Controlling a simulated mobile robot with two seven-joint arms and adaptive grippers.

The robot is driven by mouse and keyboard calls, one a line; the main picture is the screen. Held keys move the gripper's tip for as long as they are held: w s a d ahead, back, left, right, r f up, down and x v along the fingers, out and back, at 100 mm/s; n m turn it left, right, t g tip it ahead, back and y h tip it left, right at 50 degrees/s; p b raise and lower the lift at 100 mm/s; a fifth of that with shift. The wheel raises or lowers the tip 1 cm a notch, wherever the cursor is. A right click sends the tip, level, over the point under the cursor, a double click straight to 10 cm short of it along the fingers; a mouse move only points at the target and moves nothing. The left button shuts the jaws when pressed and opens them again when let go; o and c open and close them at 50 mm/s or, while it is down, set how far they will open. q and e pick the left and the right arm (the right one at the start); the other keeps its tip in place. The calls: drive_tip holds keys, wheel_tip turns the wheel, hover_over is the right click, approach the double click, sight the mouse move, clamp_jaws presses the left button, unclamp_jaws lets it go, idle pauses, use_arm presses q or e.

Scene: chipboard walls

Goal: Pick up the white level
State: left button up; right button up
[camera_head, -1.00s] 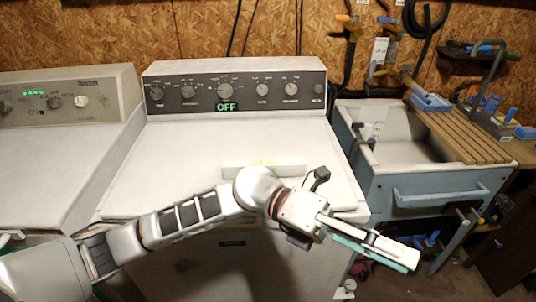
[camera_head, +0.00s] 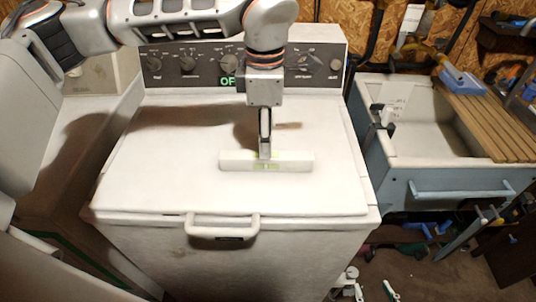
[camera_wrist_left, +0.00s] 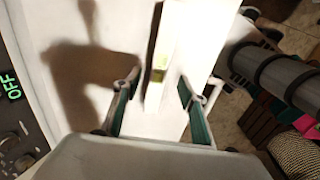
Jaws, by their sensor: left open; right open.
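The white level (camera_head: 293,161) lies flat on the white washer lid, with a yellow-green vial at its middle. My left gripper (camera_head: 265,154) points down over the middle of the level in the head view. In the left wrist view the level (camera_wrist_left: 174,50) runs between the two open fingers (camera_wrist_left: 156,98), with gaps to both sides. The fingers are not closed on it. What seem to be the fingers of my right gripper (camera_head: 373,290) show at the bottom edge of the head view, spread apart and empty, away from the level.
The washer (camera_head: 150,170) has a front handle (camera_head: 222,229) and a control panel (camera_head: 185,65) behind my left arm. A blue-grey sink (camera_head: 430,150) with wooden slats stands to the right. The lid around the level is clear.

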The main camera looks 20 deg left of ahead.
sight(266, 161)
use_arm(q)
wheel_tip(266, 161, down, 7)
drive_tip(key=shift+f+p, duration=0.2)
drive_tip(key=shift+p, duration=0.4)
clamp_jaws()
